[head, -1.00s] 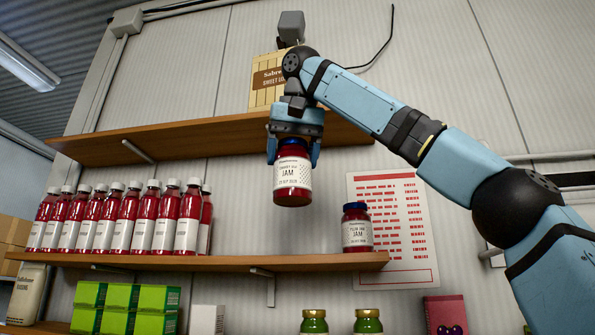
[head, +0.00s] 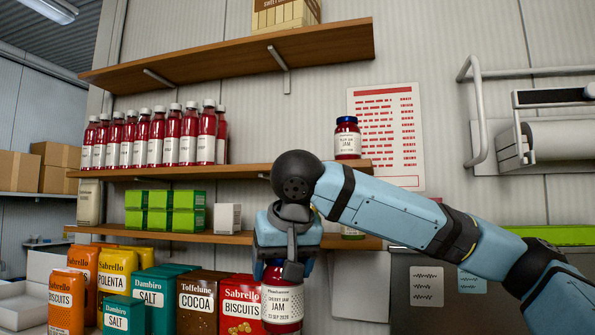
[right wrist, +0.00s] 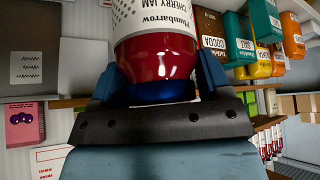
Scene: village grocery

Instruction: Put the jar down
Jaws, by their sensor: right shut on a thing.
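The jar (head: 282,303) is a red cherry jam jar with a white label. My right gripper (head: 283,268) is shut on it from above, near its lid. The jar hangs upright at the lower middle of the head view, in front of the goods at the bottom. In the right wrist view the jar (right wrist: 158,50) sits between the fingers of the gripper (right wrist: 158,88), its blue lid nearest the palm. What is under the jar is out of view. My left gripper is not in view.
Another jam jar (head: 348,140) stands on the middle shelf (head: 250,171), right of several red bottles (head: 155,138). A red biscuits pack (head: 240,306) and a cocoa pack (head: 200,303) stand just left of the held jar. A grey panel (head: 425,300) is at right.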

